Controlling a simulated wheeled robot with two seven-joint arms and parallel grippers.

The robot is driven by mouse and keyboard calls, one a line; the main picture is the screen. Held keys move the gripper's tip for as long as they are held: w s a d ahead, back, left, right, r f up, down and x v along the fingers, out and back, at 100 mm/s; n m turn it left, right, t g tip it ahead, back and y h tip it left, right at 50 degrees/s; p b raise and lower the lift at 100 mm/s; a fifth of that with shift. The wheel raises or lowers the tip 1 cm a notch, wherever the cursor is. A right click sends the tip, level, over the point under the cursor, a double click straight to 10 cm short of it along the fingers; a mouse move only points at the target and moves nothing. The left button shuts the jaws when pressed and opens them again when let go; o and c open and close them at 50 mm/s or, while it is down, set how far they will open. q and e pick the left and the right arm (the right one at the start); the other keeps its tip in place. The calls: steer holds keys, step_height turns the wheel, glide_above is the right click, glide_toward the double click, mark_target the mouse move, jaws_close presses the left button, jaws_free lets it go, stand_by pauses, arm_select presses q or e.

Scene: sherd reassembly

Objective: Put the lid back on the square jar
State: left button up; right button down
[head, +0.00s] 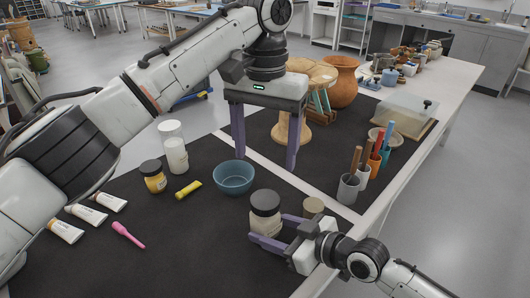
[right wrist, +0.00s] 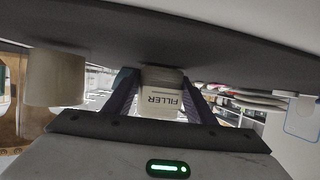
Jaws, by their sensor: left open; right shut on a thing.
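A squat pale jar (head: 264,224) stands on the dark mat at the front edge of the table. In the right wrist view the jar (right wrist: 160,103) shows an upside-down "FILLER" label. My right gripper (head: 267,228) is shut on the jar, with one purple finger on each side. My left gripper (head: 266,164) is open and empty, pointing down behind the jar and above the mat. I cannot make out a separate loose lid.
A tan cylinder (head: 313,207) stands close beside the right gripper. A blue bowl (head: 233,178) is behind and left of the jar. Tool cups (head: 348,189) stand right.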

steer(key=c, duration=0.7)
jaws_free()
steer(key=shift+d, duration=0.1)
steer(key=v, duration=0.9)
steer(key=shift+s, duration=0.1)
steer(key=shift+s+d+r, duration=0.3)
steer(key=shift+d+r, duration=0.05)
